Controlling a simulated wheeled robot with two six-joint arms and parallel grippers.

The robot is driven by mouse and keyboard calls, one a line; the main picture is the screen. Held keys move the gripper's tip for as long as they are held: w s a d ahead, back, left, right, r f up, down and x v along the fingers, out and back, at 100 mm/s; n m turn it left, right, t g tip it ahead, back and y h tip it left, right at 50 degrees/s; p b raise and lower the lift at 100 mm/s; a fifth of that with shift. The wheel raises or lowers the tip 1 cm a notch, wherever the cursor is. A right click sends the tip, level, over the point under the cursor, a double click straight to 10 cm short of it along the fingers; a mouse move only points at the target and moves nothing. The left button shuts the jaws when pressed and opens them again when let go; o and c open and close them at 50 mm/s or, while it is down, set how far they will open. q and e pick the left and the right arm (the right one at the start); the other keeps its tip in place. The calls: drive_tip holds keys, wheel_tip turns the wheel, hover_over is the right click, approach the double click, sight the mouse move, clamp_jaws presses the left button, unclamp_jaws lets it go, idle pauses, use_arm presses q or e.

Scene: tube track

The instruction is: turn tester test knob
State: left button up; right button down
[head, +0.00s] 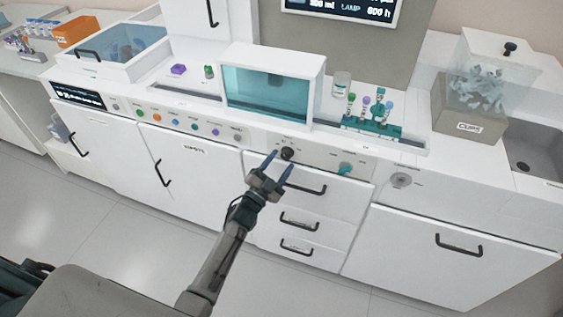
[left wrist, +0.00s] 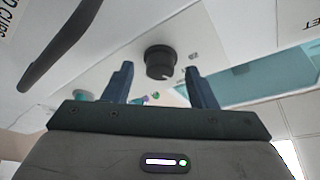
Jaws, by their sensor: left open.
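The tester test knob looks to be the round black knob (head: 287,154) on the white front panel above the drawers. My left gripper (head: 278,164) is open, its two blue fingers pointing at the panel on either side of the knob in the head view. In the left wrist view the black knob (left wrist: 160,62) shows beyond and between the fingertips of the left gripper (left wrist: 160,82). I see no contact, though the exact gap cannot be told. My right gripper is not in view.
A teal knob (head: 345,169) sits to the right on the same panel. Black drawer handles (head: 306,189) stick out just below the gripper. A teal-windowed box (head: 268,92) and a rack of tubes (head: 372,125) stand on the counter above. The floor in front is clear.

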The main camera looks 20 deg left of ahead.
use_arm(q)
drive_tip(key=b+v, duration=0.2)
drive_tip(key=v, duration=0.7)
drive_tip(key=shift+s, duration=0.25)
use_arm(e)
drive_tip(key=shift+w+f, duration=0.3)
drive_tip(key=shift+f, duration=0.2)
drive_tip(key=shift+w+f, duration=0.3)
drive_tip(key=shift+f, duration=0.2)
use_arm(q)
drive_tip(key=shift+a+f, duration=0.1)
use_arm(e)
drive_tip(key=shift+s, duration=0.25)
